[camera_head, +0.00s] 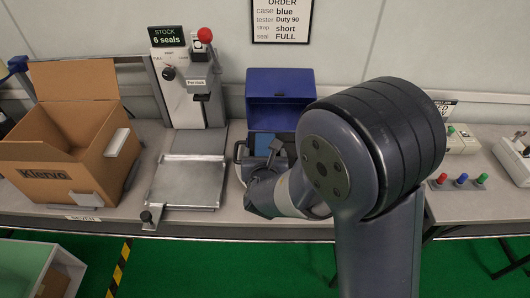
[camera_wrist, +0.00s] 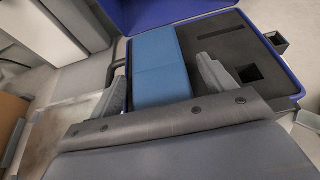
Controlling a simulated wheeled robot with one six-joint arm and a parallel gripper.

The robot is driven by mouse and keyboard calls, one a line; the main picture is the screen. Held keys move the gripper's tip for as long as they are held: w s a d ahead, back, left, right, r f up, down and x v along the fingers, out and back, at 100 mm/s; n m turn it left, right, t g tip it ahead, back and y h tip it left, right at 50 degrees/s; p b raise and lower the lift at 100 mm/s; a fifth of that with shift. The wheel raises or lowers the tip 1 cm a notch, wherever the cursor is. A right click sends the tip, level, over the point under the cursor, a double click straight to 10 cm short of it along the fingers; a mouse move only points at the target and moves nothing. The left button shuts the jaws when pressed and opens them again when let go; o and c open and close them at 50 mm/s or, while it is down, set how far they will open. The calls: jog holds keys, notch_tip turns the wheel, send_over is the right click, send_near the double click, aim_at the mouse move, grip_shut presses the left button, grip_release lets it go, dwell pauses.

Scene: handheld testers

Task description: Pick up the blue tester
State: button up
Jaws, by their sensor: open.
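The blue tester (camera_wrist: 160,68) is a blue block lying in the dark foam of the open blue case (camera_wrist: 284,58). A strip of the tester (camera_head: 264,143) also shows in the head view, in front of the case's raised lid (camera_head: 280,86). My gripper (camera_wrist: 163,80) is open, with one finger to each side of the tester in the wrist view. I cannot tell whether the fingers touch it. The tester's near end is hidden behind my gripper's body. In the head view my gripper (camera_head: 258,160) is over the case, partly hidden by my arm.
An open cardboard box (camera_head: 45,180) stands at the left. A press stand (camera_head: 190,85) with a red knob and a metal plate (camera_head: 186,183) are left of the case. Red, blue and green buttons (camera_head: 461,180) and a grey device (camera_head: 515,155) are at the right.

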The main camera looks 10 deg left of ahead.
jog(key=c, duration=1.2)
jog(key=shift+o, duration=0.2)
jog(key=shift+r, duration=0.15)
